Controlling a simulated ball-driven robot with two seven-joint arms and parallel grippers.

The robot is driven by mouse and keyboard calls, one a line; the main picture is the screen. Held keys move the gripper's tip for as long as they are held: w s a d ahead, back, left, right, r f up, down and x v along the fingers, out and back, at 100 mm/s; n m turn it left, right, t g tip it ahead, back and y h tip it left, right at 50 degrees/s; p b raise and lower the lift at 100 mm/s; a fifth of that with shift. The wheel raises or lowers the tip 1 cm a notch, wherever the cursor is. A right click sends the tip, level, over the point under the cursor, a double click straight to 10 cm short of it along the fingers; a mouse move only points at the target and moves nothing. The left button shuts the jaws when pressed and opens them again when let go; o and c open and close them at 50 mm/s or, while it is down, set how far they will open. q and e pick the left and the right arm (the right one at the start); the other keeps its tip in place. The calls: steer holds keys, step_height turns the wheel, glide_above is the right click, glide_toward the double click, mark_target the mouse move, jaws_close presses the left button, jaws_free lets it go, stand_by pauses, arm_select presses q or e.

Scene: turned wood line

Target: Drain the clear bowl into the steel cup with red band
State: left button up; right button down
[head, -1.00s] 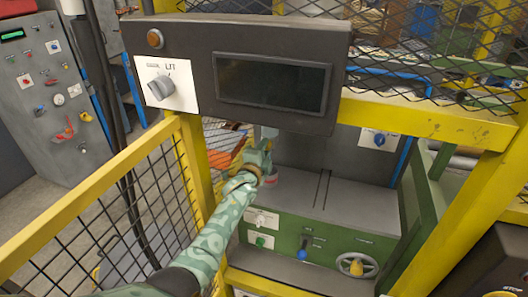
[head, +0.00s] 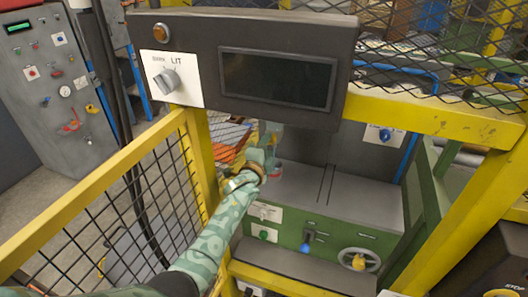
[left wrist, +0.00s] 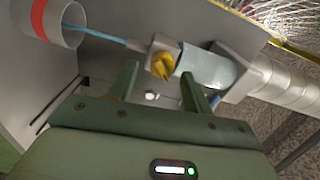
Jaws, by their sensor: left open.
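The clear bowl (left wrist: 208,68), a pale bluish cylinder, shows in the left wrist view below a grey pipe fitting. At its end is a drain block with a yellow knob (left wrist: 161,65). A thin blue stream (left wrist: 95,35) runs from the block into the steel cup with red band (left wrist: 62,24). The cup is partly visible in the head view (head: 275,172), behind my arm. My left gripper (left wrist: 158,82) is open, its fingers on either side of the knob. I cannot tell whether they touch it. In the head view the left gripper (head: 264,148) hides most of the bowl. My right gripper is out of view.
A dark display panel (head: 275,80) hangs close above my left gripper. A yellow mesh guard (head: 95,190) runs along the left, and a yellow post stands right.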

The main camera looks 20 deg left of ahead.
arm_select(q)
steer(key=s, duration=0.5)
steer(key=shift+s+a+p, duration=0.1)
steer(key=shift+s+p, duration=0.25)
steer(key=s+f+n+g+b, duration=0.2)
steer(key=s+f+n+g, duration=0.3)
steer(key=f, duration=0.8)
steer(key=s+f+n+g+b, duration=0.1)
steer(key=s+f+n+b, duration=0.2)
steer(key=s+f, duration=0.7)
steer(key=s+f+n+g+b, duration=0.2)
steer(key=s+f+n+g, duration=0.15)
steer(key=f, duration=1.35)
steer(key=s+a+f+g+b, duration=0.1)
steer(key=s+f+g+b, duration=0.1)
steer(key=s+f, duration=0.6)
steer(key=s+a+f+n+g+b, duration=0.1)
steer(key=s+f+b, duration=0.4)
steer(key=s, duration=1.4)
steer(key=s+a+f+n+g+b, duration=0.1)
steer(key=s+a+f+g+b, duration=0.2)
steer(key=s+f, duration=0.9)
steer(key=shift+s+g+y+b, duration=0.3)
steer(key=shift+s+g+b, duration=0.1)
steer(key=shift+s+g, duration=0.55)
